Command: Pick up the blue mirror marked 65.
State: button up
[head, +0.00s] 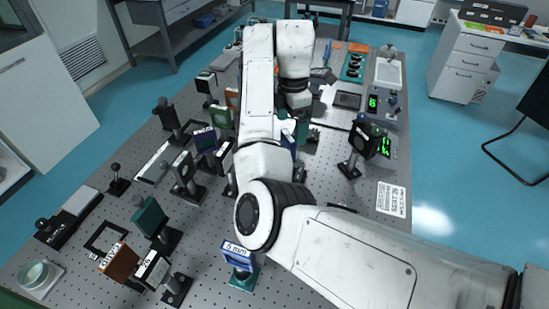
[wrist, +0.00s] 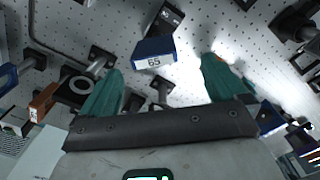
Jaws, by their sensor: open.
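The blue mirror marked 65 (wrist: 154,61) shows in the wrist view, upper middle, with its white label facing me, on a dark mount. My gripper (wrist: 162,68) has two teal fingers spread wide, one on each side of the mirror's line. The mirror appears beyond the fingertips, between them in the picture, and nothing is held. In the head view my arm covers most of the gripper area, and I cannot tell the mirror there for sure.
Other mounts crowd the perforated optical table (head: 325,180), including a purple one (head: 205,140) and a blue one marked 6 mm (head: 237,250). In the wrist view an orange-brown part (wrist: 42,102) and a ring mount (wrist: 76,88) lie left of the fingers.

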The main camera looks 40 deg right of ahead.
aim_at(287, 136)
jog(key=shift+w+a+f, duration=0.1)
jog(key=shift+w+a, duration=0.05)
jog(key=shift+w, duration=0.25)
notch_tip(287, 136, down, 5)
jog(key=shift+w+r+b, duration=0.1)
jog(key=shift+w+b, duration=0.05)
jog(key=shift+b, duration=1.1)
notch_tip(287, 136, down, 2)
jog(key=shift+a+f+b, duration=0.1)
jog(key=shift+a+b, duration=0.05)
jog(key=shift+b, duration=0.45)
jog(key=shift+a+f+p, duration=0.15)
jog(key=shift+f+p, duration=0.15)
jog(key=shift+f, duration=1.25)
jog(key=shift+r, duration=0.1)
grip_shut()
